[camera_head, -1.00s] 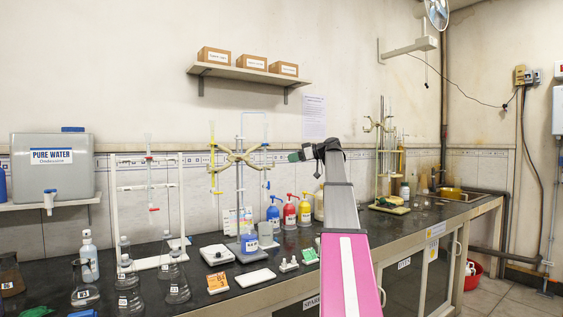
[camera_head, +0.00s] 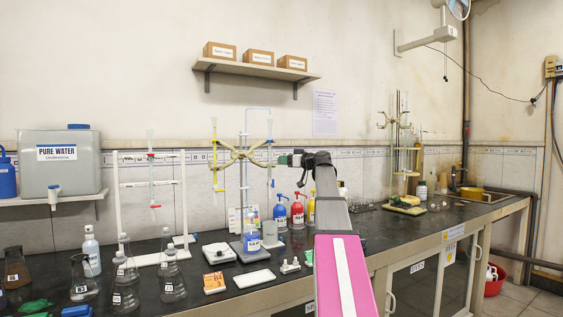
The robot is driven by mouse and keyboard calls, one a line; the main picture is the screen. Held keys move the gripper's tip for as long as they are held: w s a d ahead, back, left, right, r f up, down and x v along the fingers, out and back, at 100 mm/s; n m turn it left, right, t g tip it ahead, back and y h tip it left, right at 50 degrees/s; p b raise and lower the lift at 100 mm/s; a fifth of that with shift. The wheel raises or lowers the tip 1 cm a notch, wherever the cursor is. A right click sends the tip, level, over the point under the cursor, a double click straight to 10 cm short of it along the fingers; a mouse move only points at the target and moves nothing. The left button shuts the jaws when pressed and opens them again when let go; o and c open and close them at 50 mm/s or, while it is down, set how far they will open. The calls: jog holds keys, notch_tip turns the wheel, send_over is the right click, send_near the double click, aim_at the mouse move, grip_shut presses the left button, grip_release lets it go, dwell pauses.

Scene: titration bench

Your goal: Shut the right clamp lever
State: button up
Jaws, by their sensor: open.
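Blue, red and yellow pump bottles (camera_head: 297,212) stand below and behind my gripper. Several flasks (camera_head: 125,285) crowd the left bench. A second stand (camera_head: 401,170) is at the right.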

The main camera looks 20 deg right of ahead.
jog(key=shift+x, duration=1.2)
grip_shut()
jog(key=n+g+y, duration=0.1)
jog(key=w+n+g+y, duration=0.2)
jog(key=g+y, duration=0.1)
jog(key=shift+d+n, duration=0.25)
jog(key=shift+n, duration=0.05)
jog(key=shift+s, duration=0.1)
grip_release()
